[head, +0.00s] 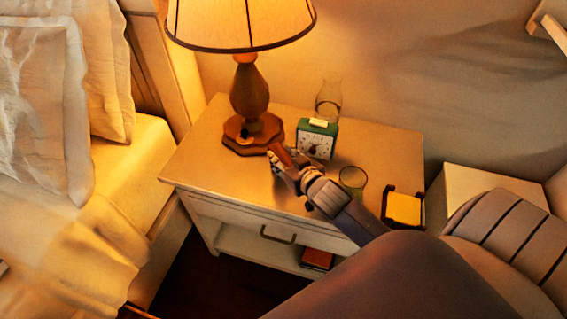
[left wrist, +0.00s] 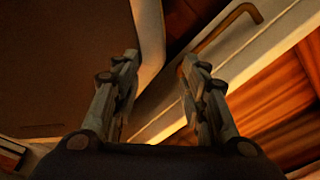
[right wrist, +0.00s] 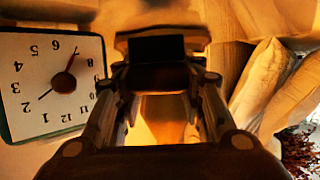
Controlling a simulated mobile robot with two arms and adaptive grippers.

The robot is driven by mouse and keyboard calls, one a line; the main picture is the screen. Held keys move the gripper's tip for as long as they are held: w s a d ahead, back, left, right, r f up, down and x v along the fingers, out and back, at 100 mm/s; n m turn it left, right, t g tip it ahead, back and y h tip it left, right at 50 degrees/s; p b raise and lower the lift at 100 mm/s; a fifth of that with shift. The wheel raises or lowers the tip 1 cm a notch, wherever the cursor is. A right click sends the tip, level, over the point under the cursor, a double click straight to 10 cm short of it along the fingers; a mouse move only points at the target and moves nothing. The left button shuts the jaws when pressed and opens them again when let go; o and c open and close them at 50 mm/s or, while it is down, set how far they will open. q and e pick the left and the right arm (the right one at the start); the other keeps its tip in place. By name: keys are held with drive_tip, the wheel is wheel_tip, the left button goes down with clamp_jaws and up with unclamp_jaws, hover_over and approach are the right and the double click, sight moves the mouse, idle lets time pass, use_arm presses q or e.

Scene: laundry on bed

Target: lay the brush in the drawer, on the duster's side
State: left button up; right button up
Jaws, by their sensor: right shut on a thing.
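My right gripper (head: 275,155) is shut on a brown thing (head: 287,157), probably the brush, above the nightstand top in front of the lamp. In the right wrist view, a dark brown block (right wrist: 156,77) sits between its fingertips; its shape is partly hidden. The drawer (head: 235,222) looks closed in the head view, its inside hidden. Its handle (head: 277,238) is on the front. My left gripper (left wrist: 158,80) is open and empty in its wrist view, with the handle (left wrist: 225,28) beyond its fingers. I cannot make out the duster.
The nightstand top (head: 210,150) carries a lamp (head: 250,90), a green clock (head: 317,139), a carafe (head: 328,100), a glass (head: 352,181) and a yellow pad in a dark holder (head: 403,208). A red book (head: 317,259) lies on the shelf below. The bed (head: 140,165) is at left.

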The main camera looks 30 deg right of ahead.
drive_tip(key=shift+w+d, duration=0.15)
drive_tip(key=shift+w, duration=0.15)
drive_tip(key=shift+f, duration=1.75)
drive_tip(key=shift+f+b, duration=0.15)
drive_tip(key=shift+b, duration=0.15)
drive_tip(key=o, duration=1.1)
